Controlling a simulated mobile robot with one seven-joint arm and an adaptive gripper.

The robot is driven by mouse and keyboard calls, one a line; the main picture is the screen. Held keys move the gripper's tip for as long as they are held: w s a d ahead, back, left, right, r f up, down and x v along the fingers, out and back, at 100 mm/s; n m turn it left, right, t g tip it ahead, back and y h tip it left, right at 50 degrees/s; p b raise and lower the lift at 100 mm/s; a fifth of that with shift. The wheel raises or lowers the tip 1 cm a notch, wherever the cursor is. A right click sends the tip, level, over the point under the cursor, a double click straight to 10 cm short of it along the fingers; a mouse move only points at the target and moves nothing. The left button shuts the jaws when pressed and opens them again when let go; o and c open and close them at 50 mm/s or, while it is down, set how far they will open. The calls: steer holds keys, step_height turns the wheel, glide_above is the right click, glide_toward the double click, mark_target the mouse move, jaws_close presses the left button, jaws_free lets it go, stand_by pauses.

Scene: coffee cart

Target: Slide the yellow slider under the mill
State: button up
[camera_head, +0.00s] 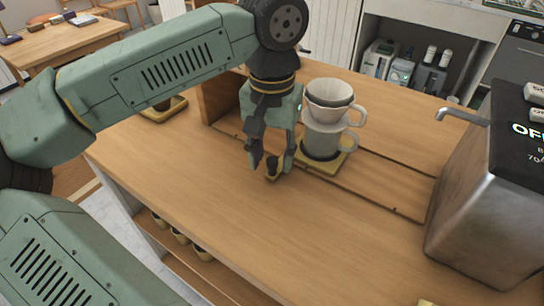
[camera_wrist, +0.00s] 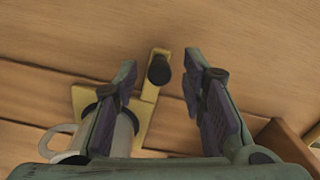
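The yellow slider (camera_head: 331,169) lies on the wooden counter, with a narrow arm that ends in an upright black knob (camera_head: 272,164). A grey mug (camera_head: 322,140) with a pale dripper (camera_head: 330,97) on top stands on its plate. My gripper (camera_head: 272,159) points down at the knob, one finger on each side. In the wrist view the fingers are open, with the slider's black knob (camera_wrist: 159,70) between them and gaps on both sides. The slider's yellow plate (camera_wrist: 148,108) shows partly behind the left finger. I cannot make out the mill; my arm hides part of that area.
A wooden upright (camera_head: 216,96) stands left of my gripper, partly behind my arm. Dark grooves run along the counter (camera_head: 230,235) past the slider. A metal machine with a tap (camera_head: 480,190) stands at the right.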

steer(key=shift+f, duration=0.8)
steer(key=shift+c, duration=0.4)
jaws_close()
